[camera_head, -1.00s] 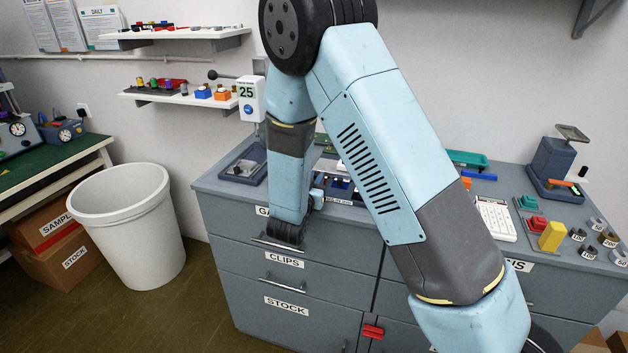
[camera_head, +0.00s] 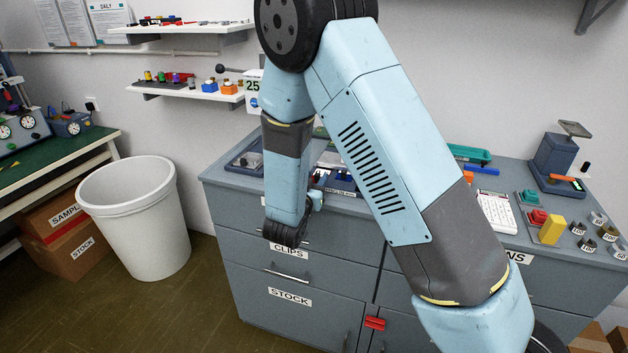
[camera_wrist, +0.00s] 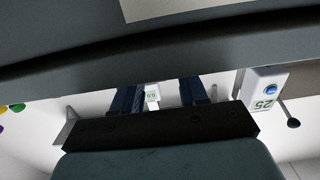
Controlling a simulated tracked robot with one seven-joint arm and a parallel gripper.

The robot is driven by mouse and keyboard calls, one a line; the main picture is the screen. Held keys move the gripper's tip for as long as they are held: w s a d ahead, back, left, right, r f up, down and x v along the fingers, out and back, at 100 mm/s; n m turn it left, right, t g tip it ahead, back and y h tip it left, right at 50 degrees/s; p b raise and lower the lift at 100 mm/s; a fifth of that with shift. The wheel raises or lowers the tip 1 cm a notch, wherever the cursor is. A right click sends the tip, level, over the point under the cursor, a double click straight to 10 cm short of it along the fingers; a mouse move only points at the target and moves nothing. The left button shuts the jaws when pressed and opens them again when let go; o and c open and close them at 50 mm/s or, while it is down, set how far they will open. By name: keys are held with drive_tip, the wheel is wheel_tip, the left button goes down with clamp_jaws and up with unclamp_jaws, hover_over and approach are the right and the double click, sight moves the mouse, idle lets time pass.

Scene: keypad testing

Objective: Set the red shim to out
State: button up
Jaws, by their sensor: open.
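No part is clearly marked as the red shim. A small red piece (camera_head: 374,323) sits on the lower front of the grey cabinet (camera_head: 330,300), near the door edges. A red block (camera_head: 537,216) stands on the counter at right, beside a yellow block. I cannot tell whether either is the shim. My gripper (camera_head: 285,233) hangs low in front of the upper drawers, left of and above the red cabinet piece. In the wrist view its two dark blue fingers (camera_wrist: 160,95) stand apart with nothing visible held between them. My arm hides part of the counter and cabinet.
A white bin (camera_head: 135,220) stands on the floor left of the cabinet. Drawer handles (camera_head: 287,275) stick out from the front. Wall shelves (camera_head: 190,90) hold small coloured parts. A white box reading 25 (camera_head: 253,92) is on the wall; it also shows in the wrist view (camera_wrist: 264,92).

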drive_tip(key=v, duration=1.3)
drive_tip(key=shift+s, duration=0.4)
drive_tip(key=shift+a, duration=0.1)
drive_tip(key=w+d+r+g+y, duration=0.1)
drive_tip(key=w+r+g+y, duration=0.15)
drive_tip(key=w+r, duration=0.2)
drive_tip(key=d+r+n+g+y, duration=0.1)
drive_tip(key=d+r+g+y, duration=0.15)
drive_tip(key=r, duration=0.35)
drive_tip(key=d+r+n+g+y, duration=0.1)
drive_tip(key=d+r+y, duration=0.3)
drive_tip(key=r, duration=0.3)
drive_tip(key=s+d+r+n+g+h, duration=0.1)
drive_tip(key=s+d+r+g, duration=0.1)
drive_tip(key=s+d, duration=0.7)
drive_tip(key=s+d+r+n+g+h, duration=0.1)
drive_tip(key=s+d+r+g, duration=0.2)
drive_tip(key=s+d, duration=0.7)
drive_tip(key=s+r, duration=0.1)
drive_tip(key=s, duration=0.2)
drive_tip(key=shift+s+d+r+h, duration=0.15)
drive_tip(key=shift+s+d+h, duration=0.15)
drive_tip(key=shift+h, duration=0.1)
